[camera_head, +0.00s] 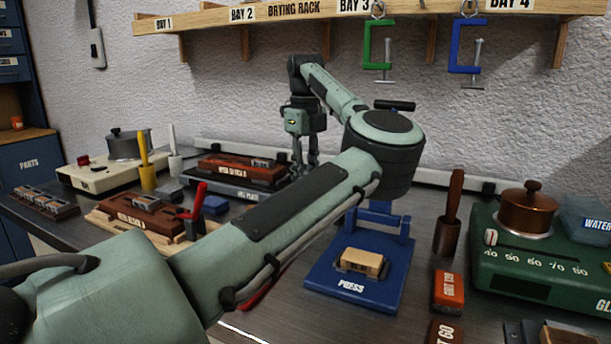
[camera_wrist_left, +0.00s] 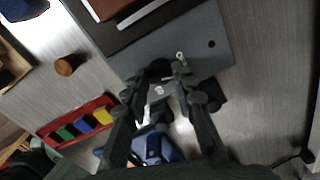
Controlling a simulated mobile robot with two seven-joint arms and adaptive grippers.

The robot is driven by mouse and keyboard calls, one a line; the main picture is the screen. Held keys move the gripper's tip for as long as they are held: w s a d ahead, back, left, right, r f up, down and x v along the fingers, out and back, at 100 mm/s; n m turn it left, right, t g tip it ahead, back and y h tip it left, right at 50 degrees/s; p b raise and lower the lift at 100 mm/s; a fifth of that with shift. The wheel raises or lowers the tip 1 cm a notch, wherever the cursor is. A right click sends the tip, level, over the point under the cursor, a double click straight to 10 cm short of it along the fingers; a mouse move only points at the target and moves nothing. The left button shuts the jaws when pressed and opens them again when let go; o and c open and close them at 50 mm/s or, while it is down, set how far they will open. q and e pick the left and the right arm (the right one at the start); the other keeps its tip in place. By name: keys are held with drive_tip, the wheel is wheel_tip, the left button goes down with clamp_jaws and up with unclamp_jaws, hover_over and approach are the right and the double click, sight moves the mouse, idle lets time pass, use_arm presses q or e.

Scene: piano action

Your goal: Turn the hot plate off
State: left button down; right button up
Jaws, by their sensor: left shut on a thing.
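The hot plate (camera_head: 232,193) is a low dark grey slab on the bench, with a red-brown block (camera_head: 235,170) on top. It also shows as a grey slab (camera_wrist_left: 200,35) in the left wrist view, with a small dark hole near its corner. My left gripper (camera_head: 304,172) reaches down at the slab's right end in the head view. In the left wrist view its fingers (camera_wrist_left: 168,78) close around a small dark knob (camera_wrist_left: 159,68) at the slab's edge. The knob is partly hidden by the fingers. My right gripper is not in view.
My left arm crosses the bench. A blue press (camera_head: 350,290) stands right of the gripper, and a green glue pot base (camera_head: 545,265) farther right. A second labelled block (camera_head: 140,213) and a cream cooker (camera_head: 95,177) stand left. A wooden rack (camera_head: 300,12) hangs above.

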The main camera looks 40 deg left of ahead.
use_arm(q)
drive_tip(key=shift+n, duration=1.6)
drive_tip(key=c, duration=1.2)
unclamp_jaws()
wheel_tip(320, 180, up, 12)
drive_tip(key=shift+r, duration=0.1)
